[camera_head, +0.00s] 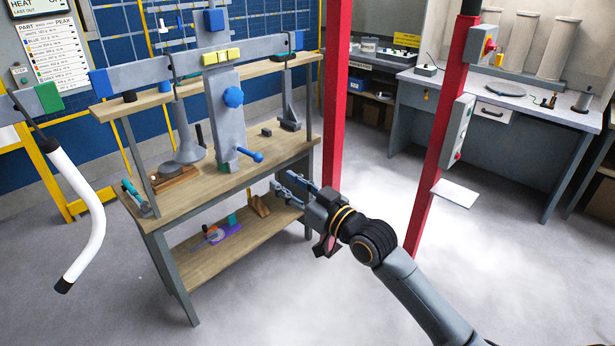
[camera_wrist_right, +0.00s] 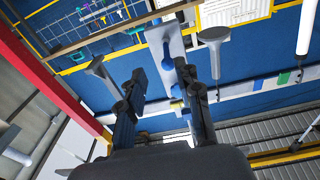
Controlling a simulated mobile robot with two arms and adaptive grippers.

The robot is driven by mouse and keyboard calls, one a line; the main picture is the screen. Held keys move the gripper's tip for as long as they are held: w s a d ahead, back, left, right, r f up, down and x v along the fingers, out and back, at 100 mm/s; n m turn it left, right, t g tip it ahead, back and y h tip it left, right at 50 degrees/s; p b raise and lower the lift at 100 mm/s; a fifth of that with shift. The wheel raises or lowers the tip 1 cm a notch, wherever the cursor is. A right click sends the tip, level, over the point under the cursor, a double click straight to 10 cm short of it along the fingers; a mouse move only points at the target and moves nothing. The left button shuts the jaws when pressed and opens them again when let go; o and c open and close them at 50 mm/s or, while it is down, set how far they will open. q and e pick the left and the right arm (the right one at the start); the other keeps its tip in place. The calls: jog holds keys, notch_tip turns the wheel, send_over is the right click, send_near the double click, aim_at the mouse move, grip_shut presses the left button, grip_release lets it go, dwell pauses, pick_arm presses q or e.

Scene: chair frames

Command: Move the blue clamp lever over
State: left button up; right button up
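The blue clamp lever (camera_head: 250,155) sticks out to the right from the foot of a grey upright post (camera_head: 222,120) on the wooden bench. A round blue knob (camera_head: 233,97) sits higher on the same post. My right gripper (camera_head: 282,182) is at the bench's front right edge, below and to the right of the lever and apart from it. Its two fingers are spread with nothing between them; in the right wrist view the open gripper (camera_wrist_right: 160,72) points toward the grey post (camera_wrist_right: 167,38). I cannot make out the lever there. My left gripper is not in view.
The wooden bench (camera_head: 185,205) carries a grey stand (camera_head: 182,140) and a small dark block (camera_head: 266,132). A grey crossbar (camera_head: 142,74) spans above. Red posts (camera_head: 336,100) stand at the right. A white curved tube (camera_head: 88,205) hangs at the left. The floor before the bench is clear.

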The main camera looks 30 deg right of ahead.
aim_at(262, 160)
jog(key=w+a+r, duration=0.1)
jog(key=w, duration=0.1)
jog(key=w+a+r+b, duration=0.1)
jog(key=w, duration=0.1)
jog(key=w+a+r, duration=0.1)
jog(key=w, duration=0.1)
jog(key=shift+w, duration=0.4)
jog(key=shift+w+f, duration=0.1)
jog(key=c, duration=0.6)
